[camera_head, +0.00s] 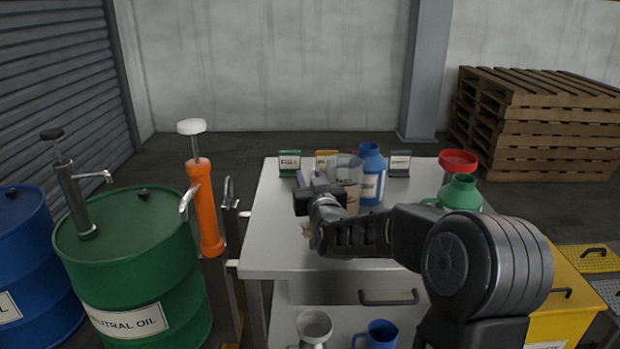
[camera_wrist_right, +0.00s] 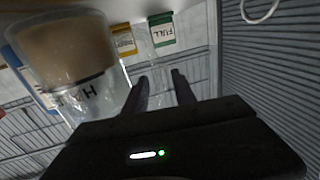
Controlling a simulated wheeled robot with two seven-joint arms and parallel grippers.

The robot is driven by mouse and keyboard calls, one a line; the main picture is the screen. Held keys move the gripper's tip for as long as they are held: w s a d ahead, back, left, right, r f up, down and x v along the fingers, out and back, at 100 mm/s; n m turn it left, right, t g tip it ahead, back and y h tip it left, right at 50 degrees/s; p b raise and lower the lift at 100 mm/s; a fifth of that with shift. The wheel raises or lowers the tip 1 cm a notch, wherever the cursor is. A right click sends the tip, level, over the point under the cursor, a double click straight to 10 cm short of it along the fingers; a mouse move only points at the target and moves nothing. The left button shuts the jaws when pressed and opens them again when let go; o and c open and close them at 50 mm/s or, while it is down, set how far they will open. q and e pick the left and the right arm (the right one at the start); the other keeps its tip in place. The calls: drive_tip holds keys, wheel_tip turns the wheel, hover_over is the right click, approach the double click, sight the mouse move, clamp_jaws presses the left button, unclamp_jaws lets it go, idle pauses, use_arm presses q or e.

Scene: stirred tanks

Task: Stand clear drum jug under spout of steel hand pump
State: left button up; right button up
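The clear jug (camera_head: 350,171) stands on the grey-white table, partly hidden behind my right gripper. In the right wrist view the clear jug (camera_wrist_right: 75,85) is close on the left, with dark lettering and a brownish part. My right gripper (camera_head: 309,199) is beside the jug, to its left in the head view. Its two fingers (camera_wrist_right: 160,88) are apart, with the jug outside them. The steel hand pump (camera_head: 76,198) stands on the green drum (camera_head: 140,290), its spout (camera_head: 107,177) pointing right. My left gripper is not in view.
An orange pump (camera_head: 205,210) stands between drum and table. On the table (camera_head: 270,235) are a blue bottle (camera_head: 371,175), green jug (camera_head: 461,195), red-topped container (camera_head: 458,160) and small signs (camera_head: 289,163). A blue drum (camera_head: 25,250) is far left; pallets (camera_head: 540,125) are back right.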

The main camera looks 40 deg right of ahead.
drive_tip(key=shift+r, duration=0.15)
drive_tip(key=p+v, duration=0.1)
drive_tip(key=v, duration=1.1)
drive_tip(key=shift+o, duration=0.3)
